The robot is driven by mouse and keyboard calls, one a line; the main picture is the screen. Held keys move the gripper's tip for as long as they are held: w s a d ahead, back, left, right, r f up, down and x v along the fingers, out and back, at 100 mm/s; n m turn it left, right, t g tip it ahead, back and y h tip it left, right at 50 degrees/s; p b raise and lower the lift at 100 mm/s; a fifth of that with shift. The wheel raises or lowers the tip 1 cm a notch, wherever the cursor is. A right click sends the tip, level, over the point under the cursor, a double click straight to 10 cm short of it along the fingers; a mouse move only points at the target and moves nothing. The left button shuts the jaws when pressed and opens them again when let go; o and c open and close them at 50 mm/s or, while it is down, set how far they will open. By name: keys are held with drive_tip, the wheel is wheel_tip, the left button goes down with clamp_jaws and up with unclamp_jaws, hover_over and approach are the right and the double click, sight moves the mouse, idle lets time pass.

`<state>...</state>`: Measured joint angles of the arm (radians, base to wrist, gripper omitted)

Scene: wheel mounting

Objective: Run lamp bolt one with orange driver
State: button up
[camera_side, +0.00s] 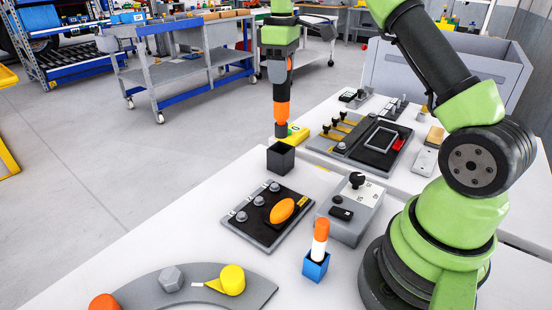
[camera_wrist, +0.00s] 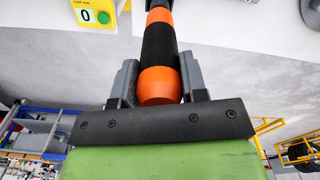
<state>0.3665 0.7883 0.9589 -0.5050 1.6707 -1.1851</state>
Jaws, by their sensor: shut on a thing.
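My gripper (camera_side: 283,75) is shut on the orange driver (camera_side: 281,110), which has orange and black bands and hangs upright. In the wrist view, the driver (camera_wrist: 158,50) sits between the two grey fingers of my gripper (camera_wrist: 158,82). Its lower end is just above or at the mouth of a dark square holder (camera_side: 281,158); I cannot tell whether it is inside. A dark lamp panel (camera_side: 262,233) lies in front, with an orange lamp (camera_side: 282,211) and a row of grey bolts (camera_side: 259,200) along its left side. I cannot tell which is bolt one.
A blue holder (camera_side: 316,266) with an orange-and-white piece stands near the front. A grey box with a black knob (camera_side: 357,180) is right of the panel. A yellow counter (camera_wrist: 95,14) reads 0. A curved grey plate (camera_side: 255,287) lies front left. Fixtures crowd the back right.

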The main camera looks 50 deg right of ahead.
drive_tip(key=s+a+n, duration=0.4)
drive_tip(key=a+n, duration=0.1)
drive_tip(key=a, duration=0.4)
drive_tip(key=shift+s+n, duration=0.4)
drive_tip(key=shift+f, duration=0.15)
drive_tip(key=shift+f, duration=3.7)
